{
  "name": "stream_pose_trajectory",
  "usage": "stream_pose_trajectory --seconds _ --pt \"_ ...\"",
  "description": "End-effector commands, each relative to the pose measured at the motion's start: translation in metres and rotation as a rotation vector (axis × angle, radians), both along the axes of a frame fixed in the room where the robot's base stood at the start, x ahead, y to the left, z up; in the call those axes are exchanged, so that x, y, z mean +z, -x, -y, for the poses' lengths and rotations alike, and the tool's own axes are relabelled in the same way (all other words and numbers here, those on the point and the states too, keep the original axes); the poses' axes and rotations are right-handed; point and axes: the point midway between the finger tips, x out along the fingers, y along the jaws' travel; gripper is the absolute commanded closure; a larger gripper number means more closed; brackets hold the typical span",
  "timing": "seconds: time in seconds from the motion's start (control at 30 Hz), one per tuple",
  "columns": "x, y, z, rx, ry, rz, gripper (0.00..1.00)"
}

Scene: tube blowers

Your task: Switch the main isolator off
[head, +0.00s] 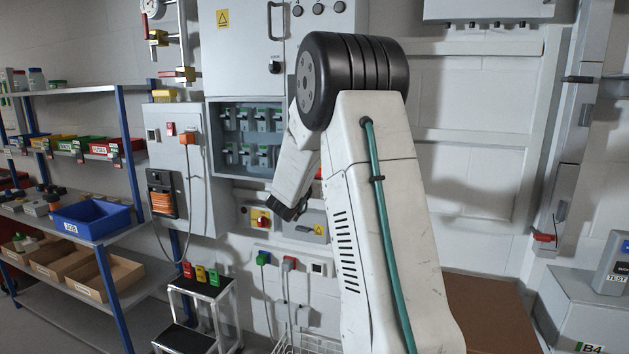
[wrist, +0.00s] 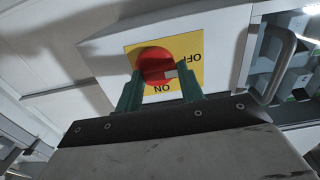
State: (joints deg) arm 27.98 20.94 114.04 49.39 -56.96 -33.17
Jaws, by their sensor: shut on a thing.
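The main isolator's red rotary knob (wrist: 154,65) sits on a yellow plate (wrist: 132,50) on a pale box, in the wrist view. The lettering reads upside down, with OFF at the right of the knob and ON below it. A pale mark on the knob lies at its lower right, between the two words. My gripper (wrist: 160,88) has its green fingers on either side of the knob, shut on it. In the head view, the end of my arm is low in front of the wall panels; the fingertips and their hold are hidden there.
A red-and-yellow switch (head: 262,218) is on a grey box left of my arm's end. A breaker panel (head: 225,175) is behind it; a grey loop handle (wrist: 275,62) is right of the isolator in the wrist view. A step stool (head: 200,290) stands below left.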

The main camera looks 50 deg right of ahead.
Motion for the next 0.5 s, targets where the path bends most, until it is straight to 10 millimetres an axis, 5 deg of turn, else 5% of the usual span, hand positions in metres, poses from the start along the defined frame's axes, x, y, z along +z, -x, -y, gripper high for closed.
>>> stream_pose_trajectory --seconds 0.37,0.4,0.5 --pt "-0.0026 0.0007 -0.0003 0.000 -0.002 -0.007 0.85" --pt "-0.0027 0.0007 -0.0003 0.000 -0.002 -0.007 0.54" --pt "-0.0022 0.0005 -0.0002 0.000 -0.002 -0.006 0.40"
